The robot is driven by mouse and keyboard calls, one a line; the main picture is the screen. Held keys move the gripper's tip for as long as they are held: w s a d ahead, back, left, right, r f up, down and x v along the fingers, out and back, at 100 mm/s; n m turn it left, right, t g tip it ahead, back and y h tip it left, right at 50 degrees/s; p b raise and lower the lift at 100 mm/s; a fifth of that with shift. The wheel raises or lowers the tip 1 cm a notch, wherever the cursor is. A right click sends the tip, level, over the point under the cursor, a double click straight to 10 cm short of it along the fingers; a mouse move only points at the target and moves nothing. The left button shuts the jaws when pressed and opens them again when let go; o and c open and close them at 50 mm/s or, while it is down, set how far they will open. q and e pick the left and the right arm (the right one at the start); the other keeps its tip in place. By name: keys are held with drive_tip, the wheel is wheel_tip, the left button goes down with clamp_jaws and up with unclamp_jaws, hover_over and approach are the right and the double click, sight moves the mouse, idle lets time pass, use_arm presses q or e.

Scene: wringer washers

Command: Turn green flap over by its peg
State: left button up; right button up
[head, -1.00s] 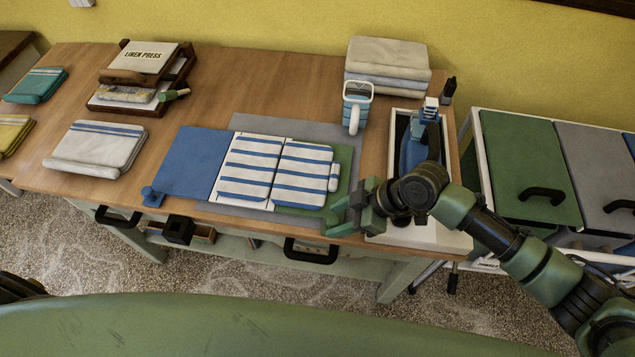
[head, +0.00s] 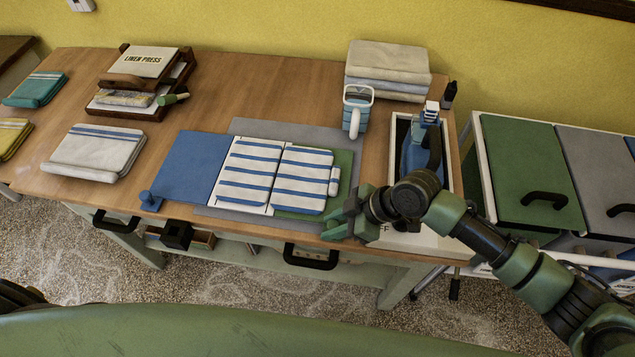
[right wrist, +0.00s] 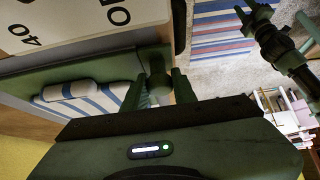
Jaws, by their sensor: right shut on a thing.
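The green flap (head: 343,168) lies flat at the right end of the folding board, mostly covered by a blue-and-white striped cloth (head: 303,180). The cloth also lies over the board's middle panel. The blue flap (head: 190,165) lies flat and bare at the left, with a blue peg (head: 150,200) at its near corner. My right gripper (head: 337,221) is at the green flap's near right corner, at the table's front edge. In the right wrist view, its fingers (right wrist: 157,92) are shut on the green peg (right wrist: 157,74). My left gripper is out of view.
A grey mat (head: 285,131) lies under the board. A white tray (head: 397,130) holding a blue bottle (head: 412,150) stands right of it. A folded towel (head: 98,150) lies left of the blue flap.

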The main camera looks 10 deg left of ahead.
drive_tip(key=r+p, duration=0.1)
drive_tip(key=p, duration=0.1)
drive_tip(key=a+r+h+p, duration=0.1)
drive_tip(key=p, duration=0.1)
drive_tip(key=r+p, duration=0.1)
drive_tip(key=p, duration=0.1)
drive_tip(key=shift+a+r+h, duration=0.3)
drive_tip(key=shift+a, duration=0.05)
drive_tip(key=a+r+h+p, duration=0.1)
drive_tip(key=p, duration=0.1)
drive_tip(key=r+h+p, duration=0.1)
drive_tip(key=p, duration=0.1)
drive_tip(key=shift+a+r+p, duration=0.3)
drive_tip(key=shift+a+r, duration=0.05)
